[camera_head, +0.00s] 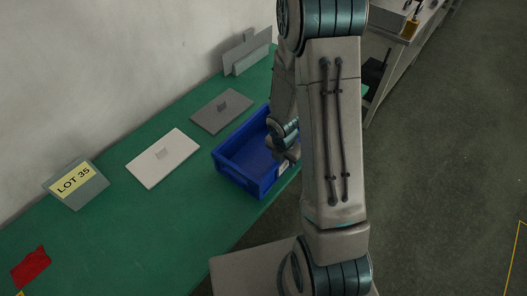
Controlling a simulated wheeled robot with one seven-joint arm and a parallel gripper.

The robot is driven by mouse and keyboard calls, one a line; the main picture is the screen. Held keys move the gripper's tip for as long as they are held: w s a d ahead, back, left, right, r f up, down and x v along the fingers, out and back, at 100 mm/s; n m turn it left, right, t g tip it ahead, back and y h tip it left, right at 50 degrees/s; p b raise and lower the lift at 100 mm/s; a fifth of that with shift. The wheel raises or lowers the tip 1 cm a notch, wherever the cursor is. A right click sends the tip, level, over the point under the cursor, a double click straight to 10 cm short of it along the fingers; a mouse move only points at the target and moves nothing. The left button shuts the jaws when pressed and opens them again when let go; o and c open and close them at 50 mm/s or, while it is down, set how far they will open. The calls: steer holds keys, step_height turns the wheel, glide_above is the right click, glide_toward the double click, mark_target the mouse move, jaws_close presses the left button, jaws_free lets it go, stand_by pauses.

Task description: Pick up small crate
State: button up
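A small blue crate (235,177) stands on the green table top, near its right front edge. It looks empty in the part that shows. My arm rises in front of it and hides its right side. My gripper (287,152) is at the crate's right side, partly hidden behind my own arm links. Its fingers are too small and covered to tell whether they are open or touching the crate wall.
On the green table (140,225) lie a white plate (163,170) and a grey plate (208,118). A LOT 35 sign (75,183) and a red cloth (30,268) are at left. A grey stand (247,60) is at the back. Another bench (388,75) stands beyond.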

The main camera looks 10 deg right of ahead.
steer(key=shift+f, duration=0.45)
jaws_close()
steer(key=shift+r, duration=0.15)
